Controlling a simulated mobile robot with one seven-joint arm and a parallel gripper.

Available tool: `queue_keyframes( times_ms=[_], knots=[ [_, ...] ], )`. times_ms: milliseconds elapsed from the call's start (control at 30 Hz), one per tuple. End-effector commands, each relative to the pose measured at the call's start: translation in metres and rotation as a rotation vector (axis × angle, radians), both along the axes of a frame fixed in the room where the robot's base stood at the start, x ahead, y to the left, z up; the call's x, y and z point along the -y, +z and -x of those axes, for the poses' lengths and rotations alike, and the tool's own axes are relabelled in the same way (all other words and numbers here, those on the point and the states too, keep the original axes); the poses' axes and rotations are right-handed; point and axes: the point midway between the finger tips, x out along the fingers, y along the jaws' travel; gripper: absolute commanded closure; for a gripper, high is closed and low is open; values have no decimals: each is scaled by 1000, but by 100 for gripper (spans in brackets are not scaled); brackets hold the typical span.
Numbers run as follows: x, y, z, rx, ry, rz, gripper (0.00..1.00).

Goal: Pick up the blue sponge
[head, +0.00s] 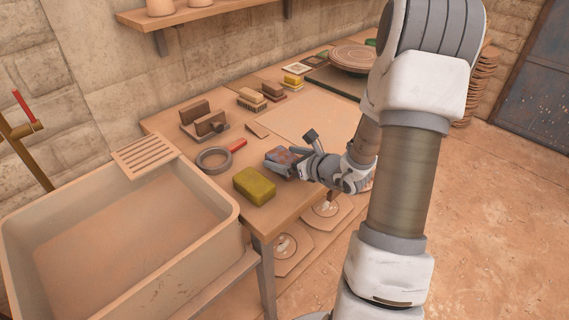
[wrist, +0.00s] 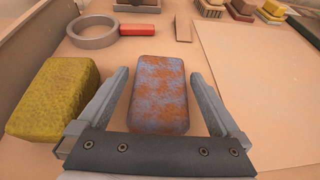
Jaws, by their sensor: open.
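The blue sponge (wrist: 160,92) is a rounded block, blue with rusty orange-brown patches. It lies flat on the wooden table and shows between the two fingers of my open gripper (wrist: 163,98) in the wrist view. I cannot tell how far the fingertips reach down its sides. In the head view the sponge (head: 280,156) is partly hidden by my gripper (head: 279,165), which is at its near right side.
A yellow-green sponge (wrist: 50,98) lies close left of my left finger. A pale board (wrist: 258,75) is at right. A large basin (head: 120,240) stands left of the table.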

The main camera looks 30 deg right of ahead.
Motion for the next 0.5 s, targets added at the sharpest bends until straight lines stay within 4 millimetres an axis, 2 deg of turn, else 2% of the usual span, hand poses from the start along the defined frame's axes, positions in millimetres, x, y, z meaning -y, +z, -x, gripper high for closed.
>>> queue_keyframes(
  times_ms=[200, 500],
  knots=[
    [0, 0, 0, 0, -1, 0, 2],
    [0, 0, 0, 0, -1, 0, 56]
  ],
)
